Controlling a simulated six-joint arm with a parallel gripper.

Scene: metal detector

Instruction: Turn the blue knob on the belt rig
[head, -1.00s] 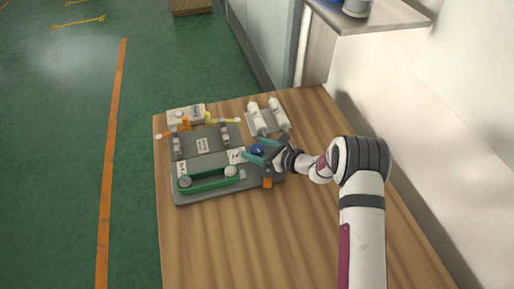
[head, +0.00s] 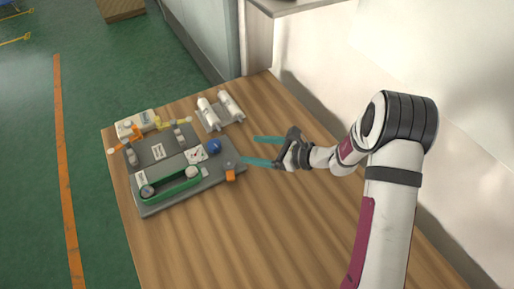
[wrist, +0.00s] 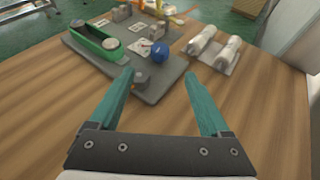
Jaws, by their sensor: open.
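The belt rig is a dark grey plate (head: 158,204) on the wooden table, with a green belt (head: 172,196) around two rollers on its near side. The round blue knob (head: 214,146) stands on the plate's right part; in the wrist view the knob (wrist: 159,51) is ahead of the fingers and a little above centre. My gripper (head: 248,150) is open and empty, to the right of the rig. Its two teal fingers point left towards the plate, apart from the knob. In the wrist view the gap between the fingertips (wrist: 158,74) shows the plate's corner and bare table.
An orange block (head: 230,175) sits at the plate's right edge, beside a grey post. Two white cylinders on a grey holder (head: 211,119) stand behind the rig. A white box (head: 134,124) and orange and yellow parts are at the back left. The near table (head: 240,240) is clear.

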